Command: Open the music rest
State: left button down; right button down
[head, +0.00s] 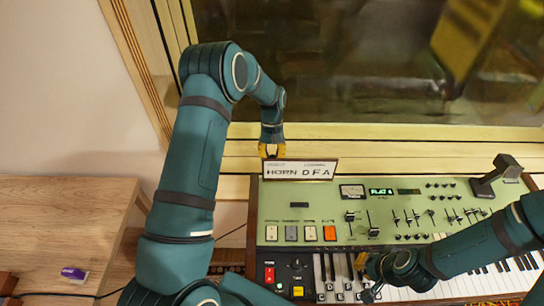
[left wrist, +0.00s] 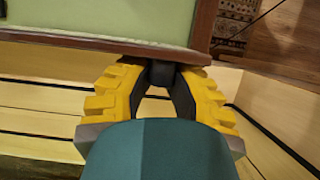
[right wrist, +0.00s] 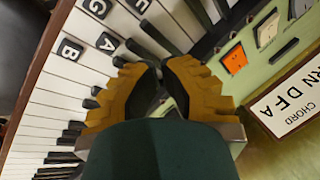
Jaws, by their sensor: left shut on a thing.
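The music rest (head: 300,170) looks like the brown-framed white panel lettered "HORN DFA" at the back left of the green keyboard (head: 395,188). It also shows at the right of the right wrist view (right wrist: 290,102). My left gripper (head: 271,151) is at its upper edge, near its left end. In the left wrist view my left gripper (left wrist: 163,72) is shut on a thin edge beside the brown rim; its fingertips partly hide the contact. My right gripper (head: 369,278) is over the piano keys; in the right wrist view its fingertips (right wrist: 160,68) are together with nothing visible between them.
A dark window with a pale wooden sill (head: 440,133) is close behind the keyboard. A dark lamp-like piece (head: 495,175) stands at the keyboard's back right. A wooden table (head: 60,225) with a small purple object (head: 74,273) is at the left.

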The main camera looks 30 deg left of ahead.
pick_arm(q)
jog(key=shift+r, duration=0.1)
jog(key=c, duration=0.8)
grip_release()
jog(key=shift+c, duration=0.2)
notch_tip(320, 180, up, 10)
jog(key=shift+r, duration=0.1)
